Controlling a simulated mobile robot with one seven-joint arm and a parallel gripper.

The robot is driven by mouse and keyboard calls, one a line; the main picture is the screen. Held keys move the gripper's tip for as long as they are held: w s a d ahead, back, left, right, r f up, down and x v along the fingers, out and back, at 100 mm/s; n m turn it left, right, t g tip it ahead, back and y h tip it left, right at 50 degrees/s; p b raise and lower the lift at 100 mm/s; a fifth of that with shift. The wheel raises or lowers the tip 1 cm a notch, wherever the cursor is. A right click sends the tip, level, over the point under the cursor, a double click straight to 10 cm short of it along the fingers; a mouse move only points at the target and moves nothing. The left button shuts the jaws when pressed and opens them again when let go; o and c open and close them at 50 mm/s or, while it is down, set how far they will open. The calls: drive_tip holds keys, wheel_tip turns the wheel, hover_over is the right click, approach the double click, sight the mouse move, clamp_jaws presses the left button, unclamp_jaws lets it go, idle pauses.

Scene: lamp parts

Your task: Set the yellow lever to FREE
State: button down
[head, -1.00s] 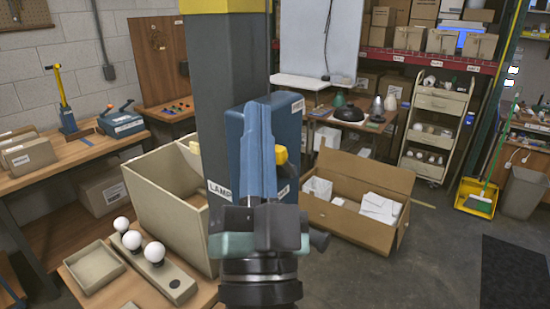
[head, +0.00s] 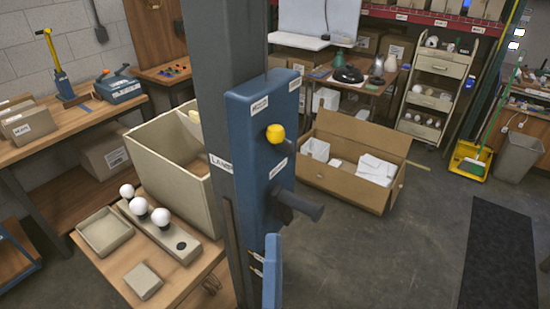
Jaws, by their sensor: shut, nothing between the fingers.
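A blue box (head: 247,150) is mounted on the grey post. A yellow lever with a round end (head: 275,134) sticks out of its front face, between a label above it (head: 259,106) and a label below it (head: 278,168). The label words are too small to read surely, and I cannot tell which setting the lever is at.
A dark handle (head: 298,206) juts right from the box's lower part. The grey post (head: 219,60) stands directly left. A beige bin (head: 170,160) and a bulb tray (head: 170,238) are on the left table. An open carton (head: 345,178) lies on the floor behind.

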sight(276, 143)
drive_tip(key=p+x, duration=0.6)
drive_tip(key=x, duration=0.6)
drive_tip(key=shift+r, duration=0.3)
drive_tip(key=shift+w+d+r+p, duration=0.1)
drive_tip(key=shift+w+r+p, duration=0.15)
drive_tip(key=shift+w+p, duration=0.3)
drive_tip(key=shift+w, duration=0.1)
